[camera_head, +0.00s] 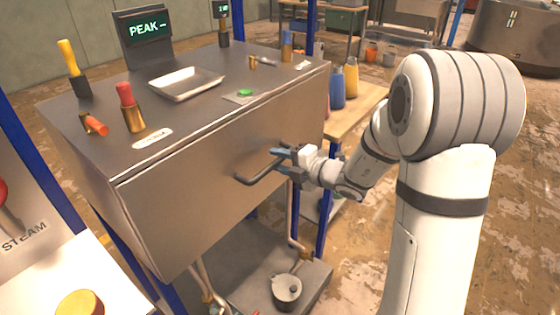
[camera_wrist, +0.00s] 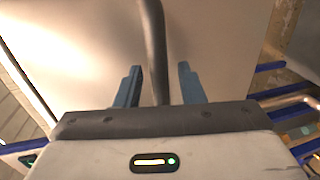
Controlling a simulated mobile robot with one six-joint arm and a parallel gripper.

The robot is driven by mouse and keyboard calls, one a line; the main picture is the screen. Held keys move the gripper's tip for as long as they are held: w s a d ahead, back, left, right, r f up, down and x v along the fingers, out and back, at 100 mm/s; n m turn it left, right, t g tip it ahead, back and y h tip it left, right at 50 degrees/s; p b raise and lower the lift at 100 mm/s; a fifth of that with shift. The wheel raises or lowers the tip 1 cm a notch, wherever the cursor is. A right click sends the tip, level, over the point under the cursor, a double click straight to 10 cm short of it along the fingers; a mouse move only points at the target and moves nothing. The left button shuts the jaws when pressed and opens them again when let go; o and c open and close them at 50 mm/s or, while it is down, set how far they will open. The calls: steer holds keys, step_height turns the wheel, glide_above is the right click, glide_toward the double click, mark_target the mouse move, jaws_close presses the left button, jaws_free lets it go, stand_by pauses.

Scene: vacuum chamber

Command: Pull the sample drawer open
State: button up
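The sample drawer's broad metal front (camera_head: 190,205) is on the near side of the steel cabinet, and no clear gap shows around it. A dark bar handle (camera_head: 250,180) stands out from this front. My gripper (camera_head: 279,161) is at the handle's right end, its two blue fingers level with the bar. In the wrist view the handle (camera_wrist: 154,45) runs down between the open fingers (camera_wrist: 160,70), with a gap on each side. The far end of the handle inside the gripper is partly hidden.
The cabinet top (camera_head: 215,65) carries a shallow tray (camera_head: 187,83), coloured levers and a PEAK display (camera_head: 147,30). A lower shelf holds a pot (camera_head: 286,291). A wooden bench (camera_head: 355,110) with bottles stands behind my arm. The brown floor at right is mostly clear.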

steer(key=shift+w+a, duration=0.2)
steer(key=shift+a, duration=0.1)
steer(key=shift+c, duration=0.5)
jaws_close()
